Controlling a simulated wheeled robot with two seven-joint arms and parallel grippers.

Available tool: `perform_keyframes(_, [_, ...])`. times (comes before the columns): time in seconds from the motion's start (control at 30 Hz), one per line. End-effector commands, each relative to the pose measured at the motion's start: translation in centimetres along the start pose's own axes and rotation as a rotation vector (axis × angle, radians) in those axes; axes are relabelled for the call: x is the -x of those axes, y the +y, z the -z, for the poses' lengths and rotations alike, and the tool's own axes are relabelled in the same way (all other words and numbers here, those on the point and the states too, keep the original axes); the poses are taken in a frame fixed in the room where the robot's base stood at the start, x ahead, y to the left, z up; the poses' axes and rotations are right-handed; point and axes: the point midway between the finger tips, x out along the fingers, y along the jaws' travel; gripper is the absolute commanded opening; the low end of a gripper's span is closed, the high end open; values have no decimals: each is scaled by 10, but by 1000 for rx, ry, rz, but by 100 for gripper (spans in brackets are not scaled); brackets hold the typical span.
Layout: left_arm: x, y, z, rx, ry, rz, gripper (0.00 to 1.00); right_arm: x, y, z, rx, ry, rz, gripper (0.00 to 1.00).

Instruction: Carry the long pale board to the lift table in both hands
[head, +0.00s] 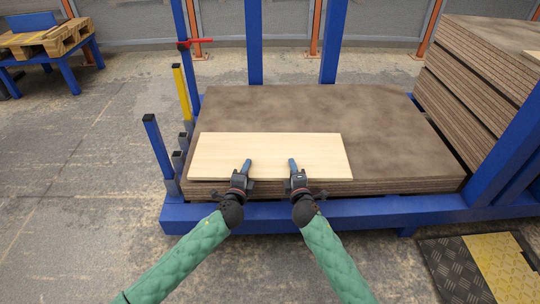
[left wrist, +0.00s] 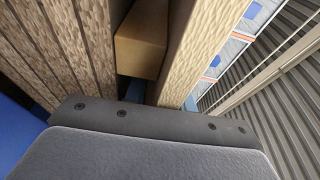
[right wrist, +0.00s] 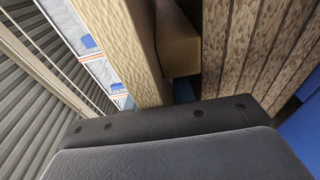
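The long pale board (head: 270,150) lies flat near the front left of a brown board stack. In the wrist views its edge (left wrist: 205,45) (right wrist: 118,40) stands apart from the stack, with a wooden spacer block (left wrist: 143,40) (right wrist: 178,45) between. My left gripper (head: 245,168) and right gripper (head: 294,167) are at its front edge near the middle, each with a blue finger over its top face. Blue finger parts show on both sides of the edge in the wrist views. Firm contact cannot be made out. I cannot identify the lift table for certain.
The brown stack (head: 380,125) rests on a blue frame (head: 400,208) with upright posts. A taller stack (head: 480,80) stands at right. A blue table (head: 60,58) with a wooden pallet is at far left. A black and yellow plate (head: 490,265) lies front right. Left floor is clear.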

Motion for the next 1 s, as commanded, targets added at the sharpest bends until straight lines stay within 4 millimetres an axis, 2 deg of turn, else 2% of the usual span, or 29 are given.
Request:
perform_keyframes(0.23, [0, 0, 0, 0, 0, 0, 24, 0, 0, 0, 0, 0, 0, 24])
perform_keyframes(0.33, [0, 0, 0, 0, 0, 0, 4, 0, 0, 0, 0, 0, 0, 4])
perform_keyframes(0.37, [0, 0, 0, 0, 0, 0, 0, 0, 0, 0, 0, 0, 0, 0])
perform_keyframes(1.0, [0, 1, 0, 0, 0, -1, 0, 0, -1, 0, 0, 0, 1, 0])
